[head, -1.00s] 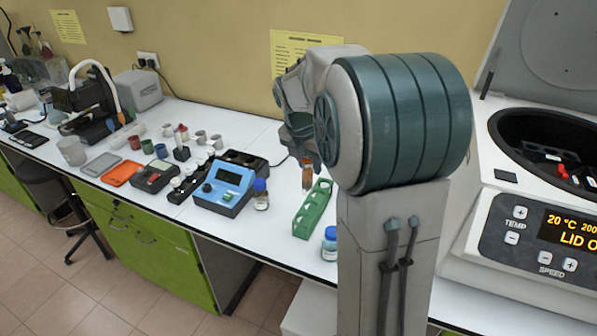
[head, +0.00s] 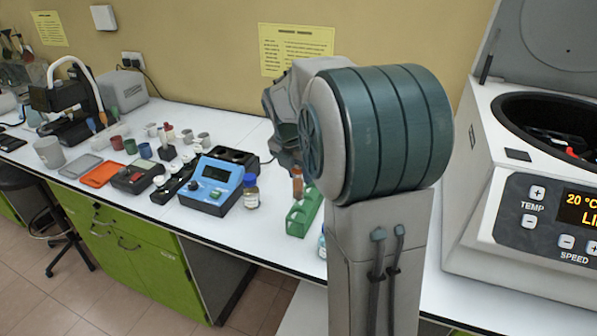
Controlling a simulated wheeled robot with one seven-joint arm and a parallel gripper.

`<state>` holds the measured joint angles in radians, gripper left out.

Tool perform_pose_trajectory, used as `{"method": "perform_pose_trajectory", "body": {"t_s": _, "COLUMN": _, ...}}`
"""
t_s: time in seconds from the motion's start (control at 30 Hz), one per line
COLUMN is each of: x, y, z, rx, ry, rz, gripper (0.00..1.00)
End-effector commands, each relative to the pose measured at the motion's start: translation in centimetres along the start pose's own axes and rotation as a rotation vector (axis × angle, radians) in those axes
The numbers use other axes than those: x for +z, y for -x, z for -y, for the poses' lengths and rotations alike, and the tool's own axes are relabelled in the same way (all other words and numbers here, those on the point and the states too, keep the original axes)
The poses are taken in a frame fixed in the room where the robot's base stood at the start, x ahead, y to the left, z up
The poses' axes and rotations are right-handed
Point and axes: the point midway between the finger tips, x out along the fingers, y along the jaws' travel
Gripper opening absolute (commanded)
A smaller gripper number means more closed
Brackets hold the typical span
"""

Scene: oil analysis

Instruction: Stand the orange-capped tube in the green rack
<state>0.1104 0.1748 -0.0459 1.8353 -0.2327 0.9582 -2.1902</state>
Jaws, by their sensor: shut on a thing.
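The green rack (head: 297,222) stands on the white bench, just left of my arm; its right part is partly hidden by the arm. A tube with orange-brown content (head: 297,182) shows upright above the far part of the rack. Its top is at my gripper (head: 296,166), which is shut on it; the fingers are mostly hidden behind my arm. I cannot make out the cap's colour. I cannot tell whether the tube's lower end is inside a rack hole or above it.
A blue-capped bottle (head: 251,192) and a blue instrument (head: 213,187) stand left of the rack. Another bottle (head: 322,243) is half hidden by my arm near the front edge. An open centrifuge (head: 480,215) is at the right. Some bare bench lies in front of the blue instrument.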

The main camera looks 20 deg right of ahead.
Motion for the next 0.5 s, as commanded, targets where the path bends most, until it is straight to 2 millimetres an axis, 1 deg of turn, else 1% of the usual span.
{"method": "perform_pose_trajectory", "body": {"t_s": 0.03, "x": -0.3, "y": -0.9, "z": 0.0, "rx": 0.0, "ry": 0.0, "rz": 0.0, "gripper": 0.08}}
{"method": "perform_pose_trajectory", "body": {"t_s": 0.5, "x": -1.7, "y": -5.5, "z": -0.1, "rx": 0.001, "ry": 0.003, "rz": 0.0, "gripper": 0.08}}
